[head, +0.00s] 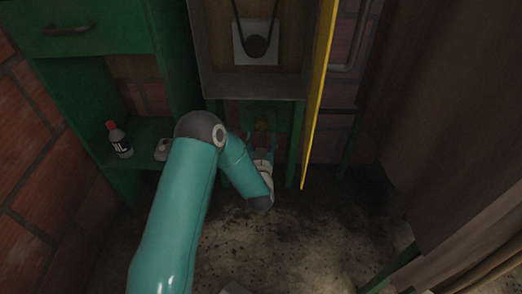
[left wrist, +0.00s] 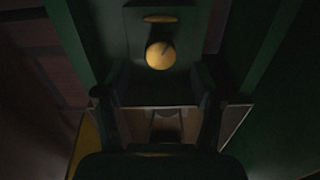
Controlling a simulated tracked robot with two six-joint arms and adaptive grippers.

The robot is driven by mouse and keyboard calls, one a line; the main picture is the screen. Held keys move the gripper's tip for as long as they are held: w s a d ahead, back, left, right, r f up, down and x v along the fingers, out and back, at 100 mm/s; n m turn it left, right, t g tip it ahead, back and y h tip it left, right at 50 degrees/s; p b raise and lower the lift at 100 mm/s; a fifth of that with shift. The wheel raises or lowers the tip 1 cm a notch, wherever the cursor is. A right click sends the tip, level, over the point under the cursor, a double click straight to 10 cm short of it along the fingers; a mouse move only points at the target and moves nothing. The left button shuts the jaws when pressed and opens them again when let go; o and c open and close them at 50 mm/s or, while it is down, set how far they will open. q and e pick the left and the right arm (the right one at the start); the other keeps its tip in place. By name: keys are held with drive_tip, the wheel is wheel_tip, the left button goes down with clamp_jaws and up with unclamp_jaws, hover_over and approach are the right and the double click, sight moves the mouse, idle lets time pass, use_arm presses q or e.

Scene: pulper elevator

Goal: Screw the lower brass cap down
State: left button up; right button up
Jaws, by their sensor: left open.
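A small brass-coloured part (head: 262,125) shows dimly on the green panel (head: 258,109) under the open cabinet. In the left wrist view, a round brass cap with a dark line across its face (left wrist: 160,55) is in front of the green panel, and a flatter brass disc (left wrist: 160,18) is near the top edge. I cannot tell for sure which is the lower cap. My left gripper (head: 262,143) is open at the panel. In the left wrist view its fingers (left wrist: 160,98) are spread and empty, with the round cap beyond them. My right gripper is not in view.
An open cabinet (head: 252,84) with a yellow door (head: 321,90) hangs just above. A green bench (head: 85,80) stands left, with a bottle (head: 120,140) and a small pale object (head: 162,149) on its shelf. A brown wall or curtain (head: 440,90) is at right. The stained floor is open.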

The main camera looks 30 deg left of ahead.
use_arm(q)
drive_tip(key=v, duration=0.5)
drive_tip(key=shift+s+d, duration=0.15)
drive_tip(key=shift+s, duration=0.15)
